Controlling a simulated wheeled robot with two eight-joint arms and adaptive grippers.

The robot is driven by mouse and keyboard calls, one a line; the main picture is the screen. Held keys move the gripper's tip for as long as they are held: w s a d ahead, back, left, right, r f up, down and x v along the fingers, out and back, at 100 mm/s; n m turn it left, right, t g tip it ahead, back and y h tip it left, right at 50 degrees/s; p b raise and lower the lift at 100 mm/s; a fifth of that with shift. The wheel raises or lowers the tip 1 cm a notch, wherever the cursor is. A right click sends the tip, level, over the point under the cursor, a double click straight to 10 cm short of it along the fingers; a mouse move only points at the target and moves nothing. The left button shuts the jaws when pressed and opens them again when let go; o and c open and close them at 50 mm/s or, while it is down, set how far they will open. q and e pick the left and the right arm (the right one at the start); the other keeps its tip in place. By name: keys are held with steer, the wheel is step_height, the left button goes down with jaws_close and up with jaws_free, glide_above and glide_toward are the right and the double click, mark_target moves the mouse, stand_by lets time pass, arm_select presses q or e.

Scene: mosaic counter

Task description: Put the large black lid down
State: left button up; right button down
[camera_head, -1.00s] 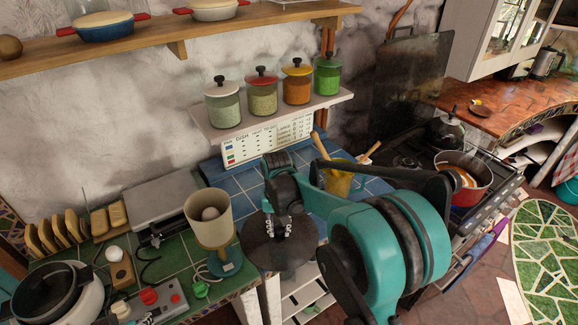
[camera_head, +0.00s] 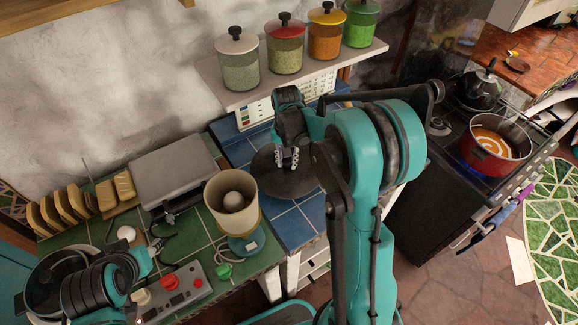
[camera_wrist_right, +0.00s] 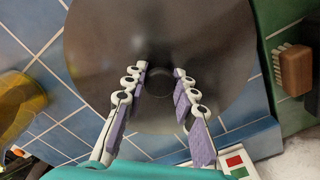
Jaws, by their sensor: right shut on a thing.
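The large black lid (camera_head: 290,185) is a flat, round dark disc. It is over the blue tiled counter (camera_head: 308,219), close to the tiles, but I cannot tell whether it touches them. My right gripper (camera_head: 287,158) is above the middle of the lid, shut on it. In the right wrist view, the fingers (camera_wrist_right: 160,70) come down on both sides of the lid's centre, and the lid (camera_wrist_right: 215,45) fills the middle above blue tiles. The grip point itself is not clear. My left arm shows at the lower left, but its gripper is not discernible.
A beige lamp-like blender cup (camera_head: 218,200) stands left of the lid on green tiles. A grey scale-like box (camera_head: 172,168) and bread slices are farther left. Jars stand on the shelf (camera_head: 300,82) above. The stove with a red pot (camera_head: 478,160) is at the right.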

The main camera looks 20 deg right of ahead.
mark_target(287, 167)
steer(key=shift+f+b, duration=0.4)
steer(key=shift+f, duration=1.2)
steer(key=shift+f, duration=0.15)
steer(key=c, duration=1.2)
jaws_free()
